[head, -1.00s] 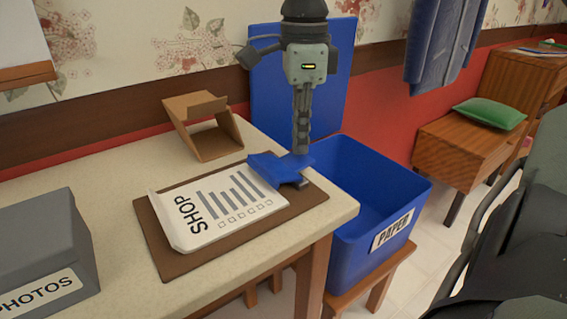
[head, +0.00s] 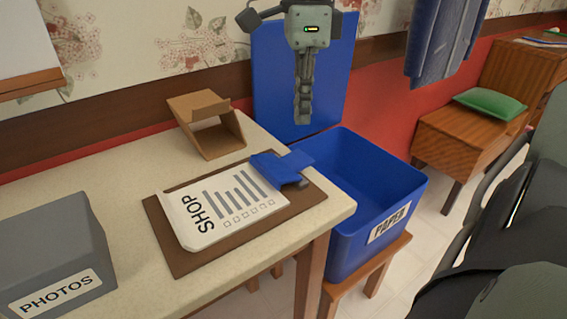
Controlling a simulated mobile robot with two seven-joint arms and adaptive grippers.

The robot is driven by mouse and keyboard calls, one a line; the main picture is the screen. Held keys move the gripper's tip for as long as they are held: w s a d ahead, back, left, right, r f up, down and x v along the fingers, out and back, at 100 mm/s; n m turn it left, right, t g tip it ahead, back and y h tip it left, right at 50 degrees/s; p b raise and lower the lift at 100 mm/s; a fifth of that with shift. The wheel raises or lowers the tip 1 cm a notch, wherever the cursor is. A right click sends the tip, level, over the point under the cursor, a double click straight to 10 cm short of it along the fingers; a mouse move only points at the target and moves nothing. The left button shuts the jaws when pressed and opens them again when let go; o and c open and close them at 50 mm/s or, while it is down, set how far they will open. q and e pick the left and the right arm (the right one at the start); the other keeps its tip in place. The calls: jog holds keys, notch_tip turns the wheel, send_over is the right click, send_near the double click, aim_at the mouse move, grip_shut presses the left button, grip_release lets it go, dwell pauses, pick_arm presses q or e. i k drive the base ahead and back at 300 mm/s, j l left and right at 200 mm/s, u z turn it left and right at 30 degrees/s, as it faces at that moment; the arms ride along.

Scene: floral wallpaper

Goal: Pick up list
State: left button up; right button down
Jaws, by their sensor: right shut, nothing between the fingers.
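The list is a white sheet (head: 215,215) headed SHOP with grey lines and a row of small boxes. It lies on a brown clipboard (head: 187,262) on the table, under the blue clip (head: 283,167) at the clipboard's right end. The sheet's left edge curls up a little. My right gripper (head: 303,120) is shut and empty. It points down above and behind the blue clip, apart from it, in front of the blue bin's raised lid. My left gripper is not in view.
A blue bin (head: 345,250) labelled PAPER stands open on a wooden stool at the table's right end, its lid (head: 275,75) raised behind. A grey PHOTOS box (head: 50,245) sits at left. A cardboard holder (head: 207,125) stands at the table's back. A green cushion (head: 490,103) lies farther right.

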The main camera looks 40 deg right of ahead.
aim_at(202, 214)
jog(key=k+l, duration=0.2)
jog(key=k, duration=0.3)
jog(key=k+l, duration=0.25)
jog(key=k, duration=0.2)
